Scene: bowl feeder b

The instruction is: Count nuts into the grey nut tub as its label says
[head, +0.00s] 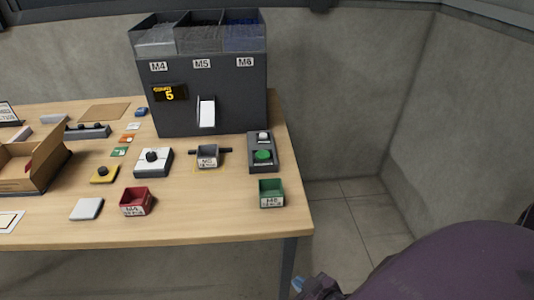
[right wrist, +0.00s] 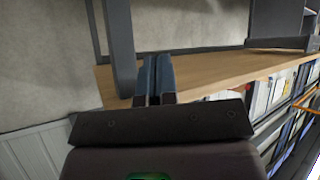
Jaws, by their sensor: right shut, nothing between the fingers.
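The grey nut tub (head: 208,158), with a dark handle on each side and a small label too small to read surely, stands on the table below the feeder's white chute (head: 206,112). Its inside is too small to judge. The dark feeder (head: 234,92) has bins marked M4, M5 and M6, and its display (head: 170,93) reads 5. A white box with a black knob (head: 152,160) and a box with a green button (head: 262,155) flank the tub. My right gripper (right wrist: 158,62) is shut and empty, low off the table's right front corner. My left gripper is not in view.
A red tub (head: 136,202) and a green tub (head: 271,194) stand near the front of the table (head: 215,220). Floor right of the table is clear.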

